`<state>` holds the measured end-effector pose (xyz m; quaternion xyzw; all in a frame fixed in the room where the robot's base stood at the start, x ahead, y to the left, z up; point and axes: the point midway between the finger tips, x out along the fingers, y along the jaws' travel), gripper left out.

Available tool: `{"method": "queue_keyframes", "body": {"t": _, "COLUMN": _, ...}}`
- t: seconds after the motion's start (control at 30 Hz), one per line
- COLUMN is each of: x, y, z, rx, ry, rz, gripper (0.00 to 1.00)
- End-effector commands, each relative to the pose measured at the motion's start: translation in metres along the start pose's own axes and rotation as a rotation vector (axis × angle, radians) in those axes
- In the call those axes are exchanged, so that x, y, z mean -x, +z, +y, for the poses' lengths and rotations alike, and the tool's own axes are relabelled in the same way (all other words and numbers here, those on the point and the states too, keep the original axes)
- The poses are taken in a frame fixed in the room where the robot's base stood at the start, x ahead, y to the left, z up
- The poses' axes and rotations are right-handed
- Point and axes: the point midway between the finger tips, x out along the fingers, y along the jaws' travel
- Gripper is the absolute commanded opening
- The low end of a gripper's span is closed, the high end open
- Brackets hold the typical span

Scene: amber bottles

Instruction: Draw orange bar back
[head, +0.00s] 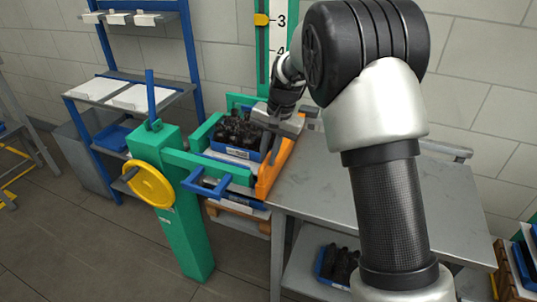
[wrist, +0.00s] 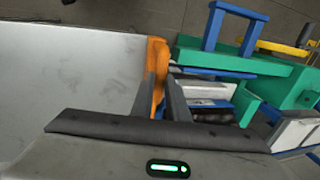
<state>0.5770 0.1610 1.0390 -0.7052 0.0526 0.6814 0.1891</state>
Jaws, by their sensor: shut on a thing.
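My gripper (head: 287,122) is at the bar's far upper end in the head view. In the wrist view, the orange bar (wrist: 157,58) runs down between the two dark fingers of my gripper (wrist: 162,98), which are shut on it. Part of the bar is hidden behind the fingers.
A green frame (head: 178,210) with a yellow handwheel (head: 151,184) and a blue handle (head: 206,186) stands left of the bar. The grey table (head: 330,195) is bare to the right. A blue shelf rack (head: 140,97) stands at the back left.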

Motion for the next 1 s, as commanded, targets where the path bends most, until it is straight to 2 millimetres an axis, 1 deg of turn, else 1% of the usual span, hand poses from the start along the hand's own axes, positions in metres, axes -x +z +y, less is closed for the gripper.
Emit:
{"method": "queue_keyframes", "body": {"t": 0.17, "x": 0.001, "y": 0.0, "z": 0.003, "rx": -0.001, "ry": 0.0, "rz": 0.0, "gripper": 0.0}}
{"method": "queue_keyframes", "body": {"t": 0.27, "x": 0.002, "y": 0.0, "z": 0.011, "rx": -0.003, "ry": 0.0, "rz": 0.0, "gripper": 0.0}}
{"method": "queue_keyframes", "body": {"t": 0.37, "x": 0.005, "y": -0.001, "z": 0.027, "rx": -0.004, "ry": 0.0, "rz": 0.001, "gripper": 0.0}}
{"method": "queue_keyframes", "body": {"t": 0.47, "x": 0.009, "y": -0.001, "z": 0.051, "rx": -0.006, "ry": 0.0, "rz": 0.001, "gripper": 0.0}}
{"method": "queue_keyframes", "body": {"t": 0.57, "x": 0.015, "y": -0.001, "z": 0.082, "rx": -0.009, "ry": 0.001, "rz": 0.001, "gripper": 0.0}}
{"method": "queue_keyframes", "body": {"t": 0.67, "x": 0.021, "y": 0.0, "z": 0.116, "rx": -0.011, "ry": 0.001, "rz": 0.001, "gripper": 0.0}}
{"method": "queue_keyframes", "body": {"t": 0.7, "x": 0.025, "y": 0.0, "z": 0.131, "rx": -0.011, "ry": 0.001, "rz": 0.002, "gripper": 0.0}}
{"method": "queue_keyframes", "body": {"t": 0.77, "x": 0.029, "y": 0.0, "z": 0.151, "rx": -0.01, "ry": 0.001, "rz": 0.002, "gripper": 0.0}}
{"method": "queue_keyframes", "body": {"t": 0.8, "x": 0.032, "y": 0.0, "z": 0.166, "rx": -0.011, "ry": 0.001, "rz": 0.002, "gripper": 0.0}}
{"method": "queue_keyframes", "body": {"t": 0.87, "x": 0.036, "y": 0.001, "z": 0.187, "rx": -0.01, "ry": 0.001, "rz": 0.001, "gripper": 0.0}}
{"method": "queue_keyframes", "body": {"t": 0.9, "x": 0.039, "y": 0.001, "z": 0.201, "rx": -0.01, "ry": 0.001, "rz": 0.001, "gripper": 0.0}}
{"method": "queue_keyframes", "body": {"t": 0.97, "x": 0.043, "y": 0.001, "z": 0.222, "rx": -0.011, "ry": 0.001, "rz": 0.001, "gripper": 0.0}}
{"method": "queue_keyframes", "body": {"t": 1.0, "x": 0.046, "y": 0.001, "z": 0.236, "rx": -0.011, "ry": 0.001, "rz": 0.0, "gripper": 0.0}}
